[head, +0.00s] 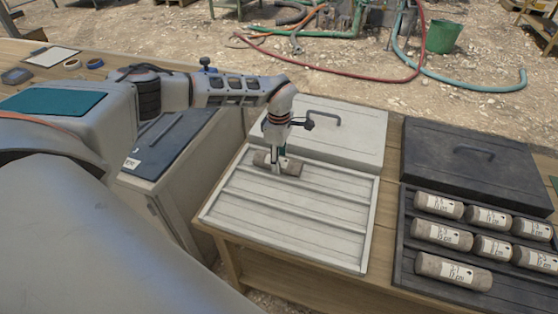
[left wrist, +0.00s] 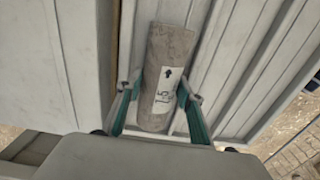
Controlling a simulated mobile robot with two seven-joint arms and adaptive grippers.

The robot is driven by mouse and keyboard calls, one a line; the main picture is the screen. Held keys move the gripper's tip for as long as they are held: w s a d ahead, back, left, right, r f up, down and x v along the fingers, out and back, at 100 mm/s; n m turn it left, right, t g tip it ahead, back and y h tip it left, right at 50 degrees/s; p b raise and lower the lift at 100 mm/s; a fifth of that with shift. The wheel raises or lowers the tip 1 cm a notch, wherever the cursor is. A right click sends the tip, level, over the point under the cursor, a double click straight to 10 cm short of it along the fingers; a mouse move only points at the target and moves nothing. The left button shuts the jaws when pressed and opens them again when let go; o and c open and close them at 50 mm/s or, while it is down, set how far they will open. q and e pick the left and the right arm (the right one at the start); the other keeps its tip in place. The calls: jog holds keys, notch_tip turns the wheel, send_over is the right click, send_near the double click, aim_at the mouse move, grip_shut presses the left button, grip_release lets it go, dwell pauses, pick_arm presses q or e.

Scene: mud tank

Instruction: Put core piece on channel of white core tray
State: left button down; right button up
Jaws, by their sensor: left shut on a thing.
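The white core tray (head: 300,225) lies on the wooden table with several long channels. A grey-brown core piece (head: 289,166) is at the tray's far end, toward its left side. My left gripper (head: 278,168) is over it, pointing down, shut on it. In the left wrist view the core piece (left wrist: 168,65) lies between the two green fingers, with a white label showing an arrow and "7.5". It is lined up along a channel of the white tray (left wrist: 225,70). I cannot tell whether it touches the channel floor. My right gripper is not in view.
A white lid (head: 330,130) with a handle lies behind the tray. To the right, a dark tray (head: 440,287) holds several labelled cores, with a dark lid (head: 470,165) behind it. A clipboard (head: 51,56) and tape rolls lie at the far left. Most of the white tray is empty.

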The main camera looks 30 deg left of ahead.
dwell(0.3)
pick_arm(q)
jog(key=c, duration=1.6)
grip_release()
jog(key=shift+f, duration=0.1)
jog(key=shift+r, duration=0.45)
notch_tip(320, 180, up, 11)
jog(key=shift+r+p, duration=0.2)
jog(key=shift+p, duration=0.15)
jog(key=shift+s+f, duration=0.1)
